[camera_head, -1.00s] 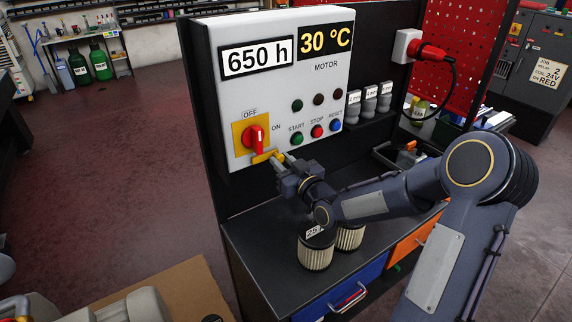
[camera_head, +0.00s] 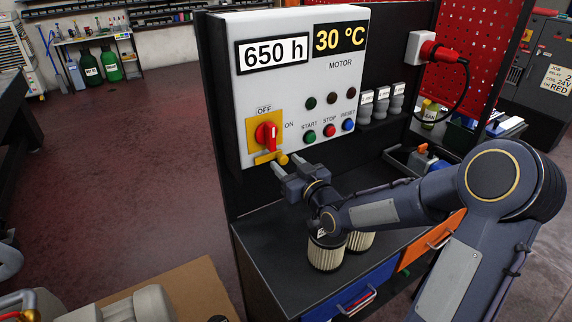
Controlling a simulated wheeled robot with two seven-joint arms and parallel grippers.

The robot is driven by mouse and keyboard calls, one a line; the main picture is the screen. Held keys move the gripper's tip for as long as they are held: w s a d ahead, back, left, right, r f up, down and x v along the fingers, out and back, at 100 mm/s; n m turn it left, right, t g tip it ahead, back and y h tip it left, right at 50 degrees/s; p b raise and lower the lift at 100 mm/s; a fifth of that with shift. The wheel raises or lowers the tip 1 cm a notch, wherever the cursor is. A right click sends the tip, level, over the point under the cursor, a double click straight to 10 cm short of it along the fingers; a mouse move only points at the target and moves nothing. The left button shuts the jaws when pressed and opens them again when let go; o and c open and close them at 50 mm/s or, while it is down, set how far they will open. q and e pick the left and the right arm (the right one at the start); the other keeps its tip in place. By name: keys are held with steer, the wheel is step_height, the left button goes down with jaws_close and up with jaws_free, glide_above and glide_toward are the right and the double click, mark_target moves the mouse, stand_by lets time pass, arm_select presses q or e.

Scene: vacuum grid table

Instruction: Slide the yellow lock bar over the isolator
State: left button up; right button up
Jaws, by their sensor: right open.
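The isolator (camera_head: 266,135) is a red rotary handle on a yellow plate, low on the left of the white panel, with OFF above and ON to its right. The yellow lock bar (camera_head: 267,157) lies across the lower edge of the yellow plate, just below the red handle, with a round yellow knob (camera_head: 283,159) at its right end. My right gripper (camera_head: 291,170) is open, its two fingers apart just below and right of the knob, with no grip on it. Whether a finger touches the knob I cannot tell. My left gripper is out of view.
START, STOP and RESET buttons (camera_head: 329,131) sit right of the isolator. Two pleated filters (camera_head: 326,256) stand on the dark bench below my right gripper. A red plug (camera_head: 440,52) with a cable is at the right. Open floor lies left.

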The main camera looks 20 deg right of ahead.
steer(key=s+b, duration=0.1)
steer(key=s, duration=0.5)
steer(key=shift+s+d, duration=0.35)
steer(key=shift+d, duration=0.1)
steer(key=s+a+f+m+g, duration=0.1)
steer(key=s+g, duration=0.3)
steer(key=s, duration=0.5)
steer(key=s+a+f+m+g, duration=0.1)
steer(key=s+a+f+g, duration=0.2)
steer(key=s, duration=0.5)
steer(key=s+a+f+m+g+y, duration=0.1)
steer(key=s+a+f+g, duration=0.1)
steer(key=s+g, duration=0.3)
steer(key=s, duration=0.4)
steer(key=shift+s+a, duration=0.35)
steer(key=shift+a, duration=0.05)
